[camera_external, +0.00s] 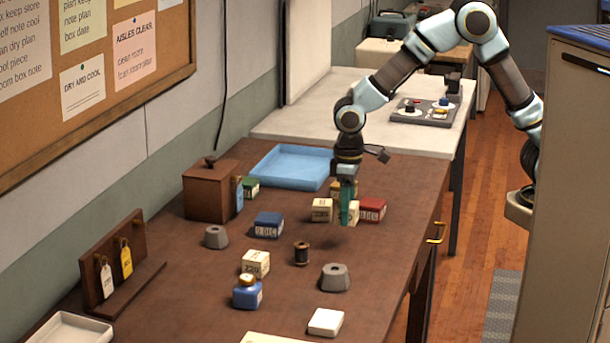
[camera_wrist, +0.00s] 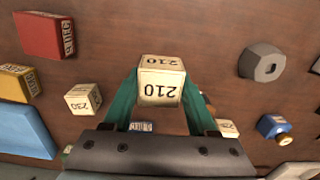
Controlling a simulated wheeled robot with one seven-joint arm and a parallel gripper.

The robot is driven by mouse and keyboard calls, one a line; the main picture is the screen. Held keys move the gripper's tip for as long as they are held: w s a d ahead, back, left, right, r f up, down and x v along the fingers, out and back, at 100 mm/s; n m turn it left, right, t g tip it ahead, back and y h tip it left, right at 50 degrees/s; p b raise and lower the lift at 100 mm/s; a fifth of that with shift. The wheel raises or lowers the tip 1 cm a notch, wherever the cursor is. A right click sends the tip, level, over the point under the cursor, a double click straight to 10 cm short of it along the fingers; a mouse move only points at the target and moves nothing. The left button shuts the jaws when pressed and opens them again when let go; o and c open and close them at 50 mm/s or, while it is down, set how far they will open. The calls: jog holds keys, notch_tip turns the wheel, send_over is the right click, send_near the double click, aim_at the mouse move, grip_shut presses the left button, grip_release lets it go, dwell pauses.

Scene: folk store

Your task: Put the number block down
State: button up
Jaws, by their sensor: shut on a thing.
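The number block, a cream cube marked 210 (camera_wrist: 161,82), is between the two teal fingers of my gripper (camera_wrist: 160,95) in the wrist view. My gripper is shut on it, with a finger on each side. In the outside view my gripper (camera_external: 347,210) points straight down over the brown table, and the block (camera_external: 354,212) is partly hidden by a finger. The block looks larger than the other cubes in the wrist view and appears held above the tabletop; the exact gap is hard to tell.
Near my gripper are another cream number block (camera_external: 322,210) and a red block (camera_external: 372,210). A blue tray (camera_external: 290,167) lies behind. A dark spool (camera_external: 301,254), grey weight (camera_external: 335,277), cream block (camera_external: 255,263) and blue bottle (camera_external: 247,293) stand nearer.

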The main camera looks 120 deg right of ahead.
jog(key=shift+r, duration=1.6)
jog(key=shift+w+d, duration=0.1)
jog(key=shift+d, duration=0.1)
jog(key=w+d+r, duration=0.1)
jog(key=w+d, duration=0.1)
jog(key=d, duration=0.6)
jog(key=w+d, duration=0.2)
jog(key=d, duration=0.6)
jog(key=p, duration=0.4)
send_over(297, 176)
jog(key=shift+m, duration=0.3)
notch_tip(297, 176, down, 6)
jog(key=shift+d+r, duration=0.1)
jog(key=shift+r, duration=0.1)
jog(key=shift+f+p, duration=0.6)
jog(key=shift+f, duration=1.8)
jog(key=shift+f, duration=0.1)
